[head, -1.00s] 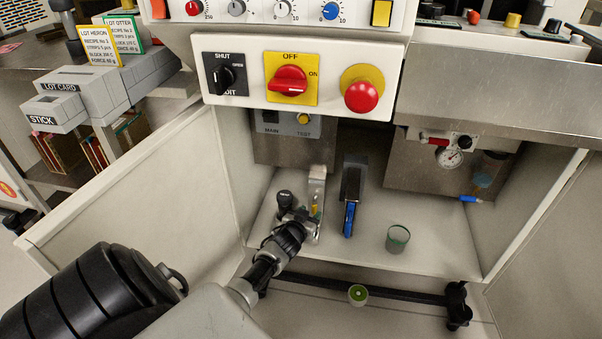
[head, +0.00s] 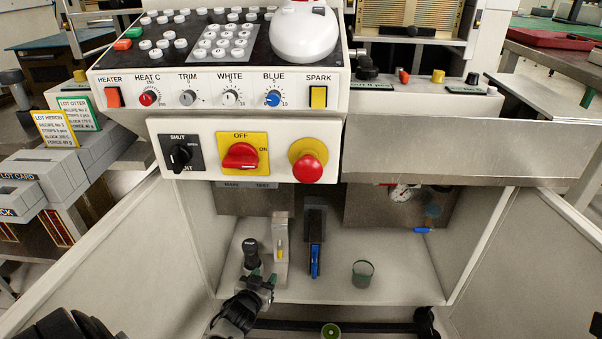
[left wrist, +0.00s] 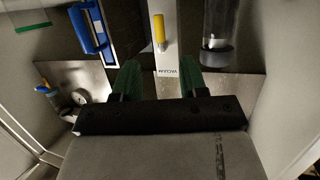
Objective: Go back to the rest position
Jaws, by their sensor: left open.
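My left gripper (head: 263,279) is low in the open cabinet, in front of and slightly left of a light upright plate with a yellow lever (head: 280,254). The left wrist view shows its two green fingers (left wrist: 160,80) spread apart with nothing between them. The lever and the fingers look apart. My right gripper does not show.
A blue-handled part (head: 315,261) stands right of the lever, and a dark-capped cylinder (head: 251,254) left of it. A greenish cup (head: 362,273) sits on the cabinet floor. Cabinet walls flank the space. The switch panel (head: 215,151) overhangs it.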

